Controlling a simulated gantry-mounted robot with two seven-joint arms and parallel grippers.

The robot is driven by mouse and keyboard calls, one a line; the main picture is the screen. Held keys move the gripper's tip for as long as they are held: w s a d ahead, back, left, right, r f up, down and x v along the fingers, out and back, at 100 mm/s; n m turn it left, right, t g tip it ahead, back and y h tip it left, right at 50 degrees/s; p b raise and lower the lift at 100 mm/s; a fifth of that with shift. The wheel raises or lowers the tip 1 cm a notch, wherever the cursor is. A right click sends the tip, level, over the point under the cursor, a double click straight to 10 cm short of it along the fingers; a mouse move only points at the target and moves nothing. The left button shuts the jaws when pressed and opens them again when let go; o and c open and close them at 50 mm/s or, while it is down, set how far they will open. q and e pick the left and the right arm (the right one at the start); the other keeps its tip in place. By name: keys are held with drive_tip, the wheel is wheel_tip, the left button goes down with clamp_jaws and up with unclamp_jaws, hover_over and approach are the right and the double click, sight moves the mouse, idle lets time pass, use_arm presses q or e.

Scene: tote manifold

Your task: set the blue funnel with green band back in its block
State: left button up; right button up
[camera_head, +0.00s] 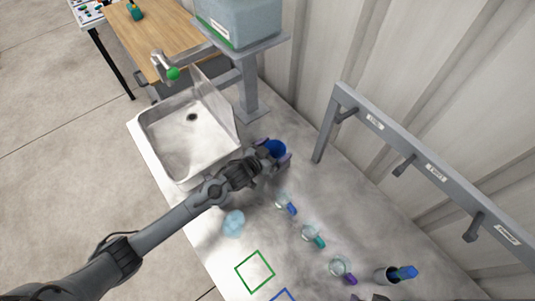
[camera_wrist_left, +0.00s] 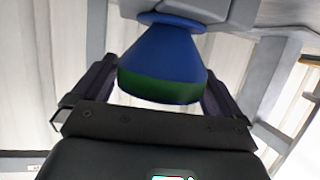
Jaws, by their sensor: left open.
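The blue funnel (camera_head: 275,149) is at the end of my left arm in the head view, its blue inside showing. In the left wrist view the funnel (camera_wrist_left: 162,55) is a blue cone with a green band (camera_wrist_left: 160,90) round its wide end. My left gripper (camera_head: 272,155) is open, with one finger on each side of the funnel. A grey block-like piece (camera_wrist_left: 185,8) meets the funnel's narrow end at the top of the left wrist view. I cannot tell whether the funnel is seated in it. My right gripper is not in view.
A steel sink (camera_head: 190,135) lies left of the gripper. A pedestal (camera_head: 248,85) carrying a grey tote (camera_head: 240,20) stands behind. A grey rail with hooks (camera_head: 430,170) runs along the right. Several small flasks, one with a teal stopper (camera_head: 318,241), lie in front; a green outlined square (camera_head: 255,271) is bare.

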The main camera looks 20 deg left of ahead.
use_arm(q)
drive_tip(key=shift+f+b, duration=0.2)
drive_tip(key=shift+b, duration=0.1)
drive_tip(key=s+a+r+g+y, duration=0.1)
drive_tip(key=s+g, duration=0.4)
drive_tip(key=s, duration=1.2)
drive_tip(key=s+a+r+n+g+y, duration=0.1)
drive_tip(key=s+a+g+y, duration=0.2)
drive_tip(key=s, duration=1.4)
drive_tip(key=shift+r+n+g+p, duration=0.3)
drive_tip(key=shift+r+g, duration=0.05)
drive_tip(key=shift+g, duration=0.55)
drive_tip(key=shift+s+r, duration=0.1)
